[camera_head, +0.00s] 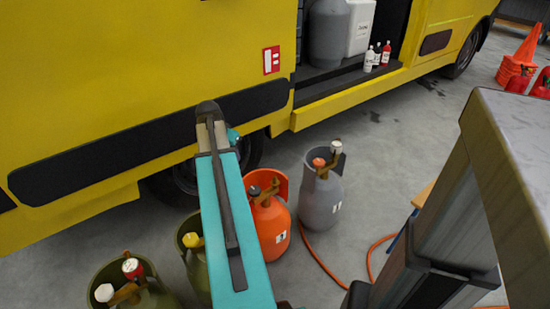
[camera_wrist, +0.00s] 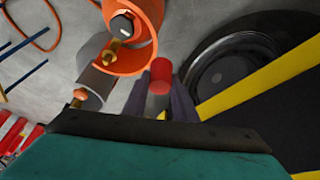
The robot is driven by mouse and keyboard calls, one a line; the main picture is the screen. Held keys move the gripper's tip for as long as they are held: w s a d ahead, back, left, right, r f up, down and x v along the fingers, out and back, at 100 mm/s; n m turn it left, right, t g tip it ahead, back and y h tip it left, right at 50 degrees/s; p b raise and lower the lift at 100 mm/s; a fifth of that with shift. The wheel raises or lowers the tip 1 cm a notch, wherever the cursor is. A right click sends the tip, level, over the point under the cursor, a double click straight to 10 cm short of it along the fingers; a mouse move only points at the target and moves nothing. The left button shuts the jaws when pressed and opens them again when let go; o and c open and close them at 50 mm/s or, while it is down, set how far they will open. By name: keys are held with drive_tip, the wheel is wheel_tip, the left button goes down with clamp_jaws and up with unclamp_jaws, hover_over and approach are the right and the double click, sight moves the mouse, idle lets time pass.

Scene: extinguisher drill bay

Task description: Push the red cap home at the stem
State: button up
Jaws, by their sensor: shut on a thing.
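In the wrist view a red cap (camera_wrist: 160,70) sits between the fingers of my gripper (camera_wrist: 161,104), with a paler pinkish part below it. My gripper is shut on it. In the head view my gripper (camera_head: 212,135) is near the yellow vehicle's side, and the held cap is hidden there. Brass valve parts show on the orange cylinder (camera_wrist: 151,30), left of the cap in the wrist view. That cylinder also stands on the floor in the head view (camera_head: 272,235). I cannot tell which stem the task means; the cap looks apart from the orange cylinder's valve.
A grey cylinder (camera_head: 319,200) with an orange-red knob stands right of the orange one. Olive cylinders (camera_head: 150,298) stand front left, one with a red-topped valve. The yellow vehicle (camera_head: 120,70) fills the back. An orange hose (camera_head: 318,258) lies on the floor at right.

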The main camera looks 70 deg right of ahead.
sight(275, 177)
drive_tip(key=s+d+f+m, duration=0.1)
drive_tip(key=s+d, duration=0.1)
drive_tip(key=s, duration=0.3)
drive_tip(key=s+d+f+m+g, duration=0.1)
drive_tip(key=s+d+m, duration=0.1)
drive_tip(key=s, duration=0.3)
drive_tip(key=s+d+f+m+p, duration=0.1)
drive_tip(key=s+d+f, duration=0.1)
drive_tip(key=s, duration=0.3)
drive_tip(key=shift+d+g, duration=0.3)
drive_tip(key=shift+d, duration=0.45)
drive_tip(key=shift+f, duration=0.15)
drive_tip(key=shift+f+b, duration=1.6)
drive_tip(key=shift+f, duration=0.15)
drive_tip(key=shift+w+a+f+p, duration=0.1)
drive_tip(key=shift+f+p, duration=0.2)
drive_tip(key=shift+f+b, duration=0.45)
drive_tip(key=shift+f, duration=1.2)
idle(1.9)
